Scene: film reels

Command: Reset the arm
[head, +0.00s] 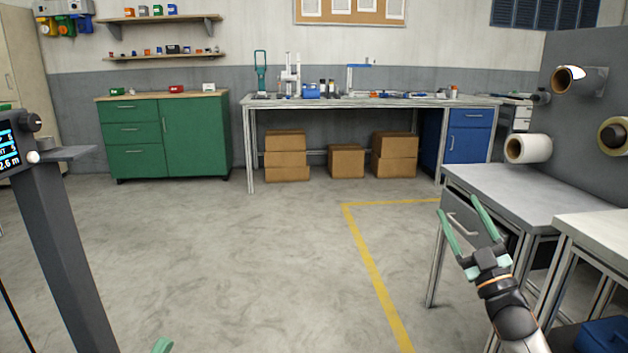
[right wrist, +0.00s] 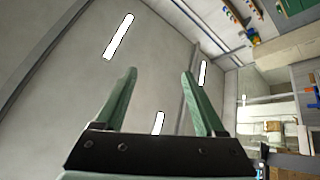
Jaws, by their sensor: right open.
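My right gripper (head: 458,206) is raised in front of the grey table at the right. Its two green fingers are spread apart with nothing between them. In the right wrist view the gripper (right wrist: 158,72) also shows open and empty, with the ceiling and its lights behind it. Only a small green tip of my left gripper (head: 162,345) shows at the bottom edge of the head view. The rest of it is out of the picture.
A grey table (head: 535,192) with a drawer and a lighter table (head: 598,230) stand at the right. White roll (head: 535,148) hangs above. A green cabinet (head: 165,137) and long workbench (head: 375,102) line the back. The middle floor is clear.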

